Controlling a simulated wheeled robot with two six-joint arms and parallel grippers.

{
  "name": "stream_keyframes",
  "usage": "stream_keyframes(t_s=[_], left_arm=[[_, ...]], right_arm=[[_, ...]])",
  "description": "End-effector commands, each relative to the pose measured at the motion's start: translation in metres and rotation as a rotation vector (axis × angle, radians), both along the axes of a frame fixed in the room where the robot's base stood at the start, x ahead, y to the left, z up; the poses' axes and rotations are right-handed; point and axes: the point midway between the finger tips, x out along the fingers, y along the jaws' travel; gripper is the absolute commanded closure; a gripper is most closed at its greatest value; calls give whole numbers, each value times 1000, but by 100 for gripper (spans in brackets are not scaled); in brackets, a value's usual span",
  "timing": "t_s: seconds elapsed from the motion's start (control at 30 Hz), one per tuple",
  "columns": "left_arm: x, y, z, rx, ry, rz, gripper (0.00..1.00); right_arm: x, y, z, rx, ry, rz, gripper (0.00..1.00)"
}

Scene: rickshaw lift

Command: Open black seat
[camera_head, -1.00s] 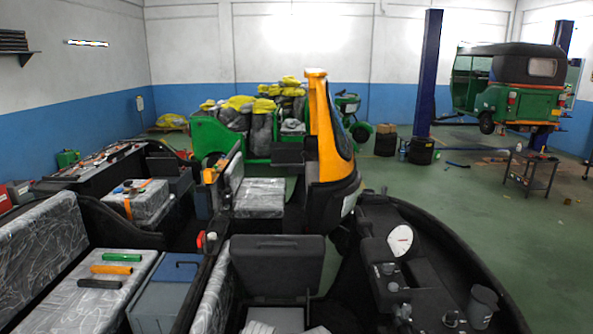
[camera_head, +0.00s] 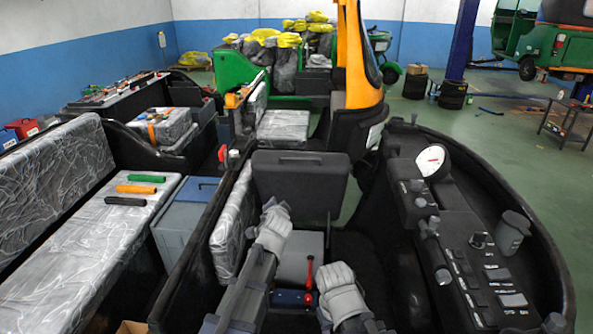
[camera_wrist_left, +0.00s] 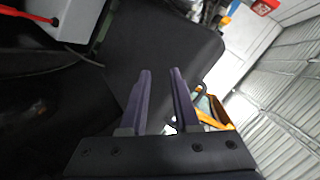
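The black seat (camera_head: 300,183) stands upright as a dark panel with a handle slot on its top edge, behind a light grey box (camera_head: 301,257). In the left wrist view the dark panel (camera_wrist_left: 160,45) fills the space beyond my left gripper (camera_wrist_left: 161,72). Its two fingers are apart with nothing between them. In the head view my left gripper (camera_head: 273,222) is in front of the seat's lower part. My right gripper (camera_head: 342,285) is lower and to the right, apart from the seat; its fingers cannot be made out.
A red handle (camera_head: 309,272) stands close to the left of my right gripper. A dashboard console (camera_head: 450,235) with a white gauge lies to the right. A patterned grey seat back (camera_head: 231,222) is close on the left, with a blue-grey box (camera_head: 187,232) beyond it.

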Motion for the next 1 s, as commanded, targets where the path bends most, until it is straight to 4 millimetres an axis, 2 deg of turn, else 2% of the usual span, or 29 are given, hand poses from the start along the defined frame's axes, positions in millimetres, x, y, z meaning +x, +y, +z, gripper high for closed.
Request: stream_keyframes(t_s=[0.03, 0.1, 0.2, 0.3, 0.57, 0.83, 1.0], left_arm=[[30, 6, -1, 65, -91, -50, 70], [56, 8, 14, 165, -215, -131, 70], [84, 6, 31, 308, -379, -250, 70], [100, 0, 43, 438, -513, -363, 70], [110, -13, 52, 636, -706, -553, 70], [109, -17, 55, 664, -734, -585, 70], [117, -20, 58, 663, -734, -584, 70]], right_arm=[[0, 0, -22, 0, 0, 0, 50], [0, 0, -36, 0, 0, 0, 50], [0, 0, -54, 0, 0, 0, 50], [0, 0, -69, 0, 0, 0, 50], [0, 0, -89, 0, 0, 0, 50], [0, 0, -89, 0, 0, 0, 50], [0, 0, -86, 0, 0, 0, 50]])
